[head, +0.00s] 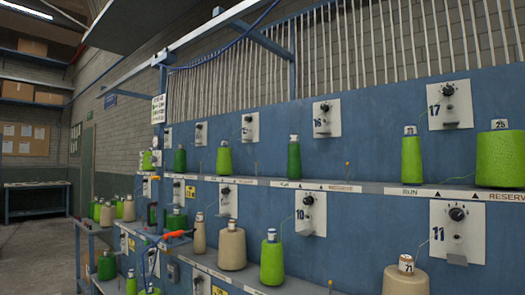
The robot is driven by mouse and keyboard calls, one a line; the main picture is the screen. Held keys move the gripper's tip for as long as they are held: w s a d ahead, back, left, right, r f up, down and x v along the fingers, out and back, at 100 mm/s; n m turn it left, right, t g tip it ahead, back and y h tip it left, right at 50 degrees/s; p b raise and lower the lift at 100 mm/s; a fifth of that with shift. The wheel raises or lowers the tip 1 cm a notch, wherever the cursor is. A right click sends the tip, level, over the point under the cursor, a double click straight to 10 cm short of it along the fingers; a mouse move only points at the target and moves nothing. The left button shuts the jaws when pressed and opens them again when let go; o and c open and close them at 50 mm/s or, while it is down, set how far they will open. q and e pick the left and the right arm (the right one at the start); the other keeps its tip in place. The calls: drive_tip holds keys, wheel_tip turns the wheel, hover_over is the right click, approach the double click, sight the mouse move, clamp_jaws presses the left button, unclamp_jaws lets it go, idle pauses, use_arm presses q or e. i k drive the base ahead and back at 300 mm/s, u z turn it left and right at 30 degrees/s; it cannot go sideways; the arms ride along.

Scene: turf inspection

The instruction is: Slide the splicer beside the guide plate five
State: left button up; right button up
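An orange-red tool (177,234), which looks like the splicer, is at the left part of the blue machine, near a blue hose (146,262). Its detail is too small to make out. White guide plates with black knobs are fixed to the blue panel. I can read plate 17 (450,105), plate 16 (326,118), plate 10 (310,214) and plate 11 (457,231). Neither of my grippers is in view.
Green and tan yarn cones stand on shelves, including a large green cone (500,158), a tan cone (232,248) and a green cone (272,260). The upper shelf rail (375,187) carries RUN and RESERVE labels. Open floor (35,255) lies at the left.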

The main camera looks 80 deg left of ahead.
sight(153, 232)
drive_tip(key=u, duration=4.1)
drive_tip(key=i, duration=1.5)
drive_tip(key=z, duration=0.65)
drive_tip(key=i, duration=0.8)
drive_tip(key=z, duration=0.6)
